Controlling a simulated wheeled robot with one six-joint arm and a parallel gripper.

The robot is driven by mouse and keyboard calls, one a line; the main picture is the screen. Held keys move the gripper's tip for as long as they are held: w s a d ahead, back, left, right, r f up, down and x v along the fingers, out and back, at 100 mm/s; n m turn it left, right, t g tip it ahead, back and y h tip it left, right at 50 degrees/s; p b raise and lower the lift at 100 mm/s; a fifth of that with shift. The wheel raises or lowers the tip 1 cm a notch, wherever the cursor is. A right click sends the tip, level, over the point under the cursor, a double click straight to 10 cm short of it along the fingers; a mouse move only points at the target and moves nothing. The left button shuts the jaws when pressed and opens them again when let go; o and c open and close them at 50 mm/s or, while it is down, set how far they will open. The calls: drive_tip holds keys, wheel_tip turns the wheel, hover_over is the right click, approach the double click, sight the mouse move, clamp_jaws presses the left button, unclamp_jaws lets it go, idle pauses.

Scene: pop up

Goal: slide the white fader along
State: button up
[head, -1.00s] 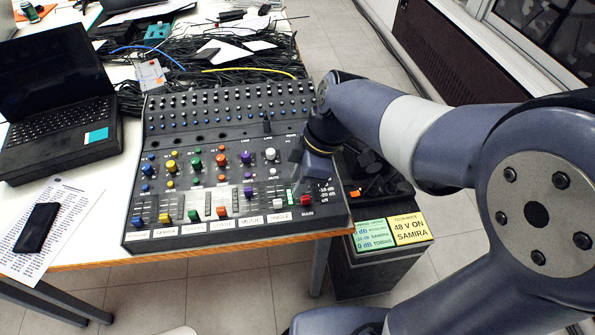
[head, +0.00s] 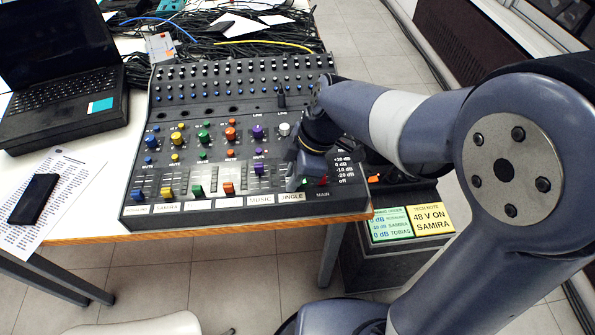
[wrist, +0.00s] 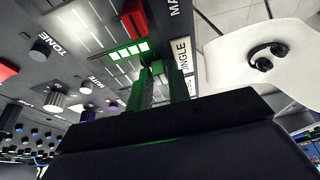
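The mixing desk (head: 215,110) lies on the table with a row of coloured faders along its front. My gripper (head: 296,184) is down at the front of the JINGLE strip, just left of the red MAIN fader (head: 322,181). The white fader is covered by my gripper in the head view. In the wrist view my two fingers (wrist: 158,75) stand a small gap apart over the panel, beside the JINGLE label (wrist: 183,54) and green lit squares (wrist: 129,50). I cannot tell whether the white cap is between them.
The orange fader (head: 228,188) and a purple fader (head: 259,169) stand left of my gripper. A white knob (head: 284,129) is farther up the strip. A laptop (head: 65,75) and a phone (head: 34,199) lie left of the desk. Cables (head: 235,45) lie behind it.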

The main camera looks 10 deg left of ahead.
sight(286, 169)
clamp_jaws()
drive_tip(key=shift+w+a+r, duration=0.1)
drive_tip(key=shift+w+a, duration=0.15)
drive_tip(key=shift+w, duration=0.85)
drive_tip(key=shift+w+a, duration=0.25)
drive_tip(key=shift+w, duration=0.8)
drive_tip(key=shift+o, duration=2.2)
unclamp_jaws()
drive_tip(key=p+v, duration=0.1)
drive_tip(key=v, duration=0.9)
drive_tip(key=shift+d+r+p, duration=0.15)
drive_tip(key=shift+r+p, duration=0.2)
drive_tip(key=shift+r, duration=0.05)
drive_tip(key=shift+f, duration=0.15)
